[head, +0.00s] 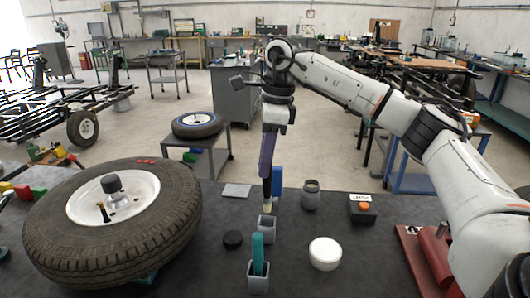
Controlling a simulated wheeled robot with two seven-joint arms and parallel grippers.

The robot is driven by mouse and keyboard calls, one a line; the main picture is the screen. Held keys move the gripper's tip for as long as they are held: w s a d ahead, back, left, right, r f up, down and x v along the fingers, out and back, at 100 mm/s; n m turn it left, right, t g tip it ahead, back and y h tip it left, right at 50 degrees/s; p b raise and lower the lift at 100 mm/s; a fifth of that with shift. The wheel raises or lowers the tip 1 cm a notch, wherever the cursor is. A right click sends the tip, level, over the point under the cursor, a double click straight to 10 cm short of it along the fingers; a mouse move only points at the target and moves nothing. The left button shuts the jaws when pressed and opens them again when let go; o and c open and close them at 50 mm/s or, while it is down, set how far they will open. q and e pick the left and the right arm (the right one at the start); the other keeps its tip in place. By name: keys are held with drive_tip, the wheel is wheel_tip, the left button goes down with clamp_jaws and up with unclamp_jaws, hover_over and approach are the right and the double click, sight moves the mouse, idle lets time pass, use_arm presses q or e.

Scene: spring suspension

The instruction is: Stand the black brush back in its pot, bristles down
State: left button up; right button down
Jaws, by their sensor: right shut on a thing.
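My right gripper (267,172) reaches down from above at the middle of the bench and is shut on the black brush (267,188). The brush hangs about upright with its pale bristle end (267,207) down. A grey square pot (266,234) stands directly below it in the picture; I cannot tell whether the bristle tip is just above the rim or inside it. A second grey pot (258,281) nearer the front holds an upright teal brush (257,252). My left gripper is not in view.
A large tyre (172,225) fills the bench's left side. A black disc (232,240), a white round lid (325,253), a grey jar (311,198) and a dark box with an orange button (363,212) surround the pots. A flat grey plate (236,191) lies behind.

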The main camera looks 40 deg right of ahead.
sight(265, 197)
drive_tip(key=shift+f, duration=0.8)
drive_tip(key=shift+f+b, duration=1.6)
drive_tip(key=shift+f, duration=1.2)
drive_tip(key=c, duration=1.5)
unclamp_jaws()
drive_tip(key=shift+c, duration=0.2)
drive_tip(key=r, duration=0.7)
drive_tip(key=s+d+r, duration=0.1)
drive_tip(key=r, duration=0.2)
drive_tip(key=shift+r, duration=0.15)
drive_tip(key=shift+d, duration=0.1)
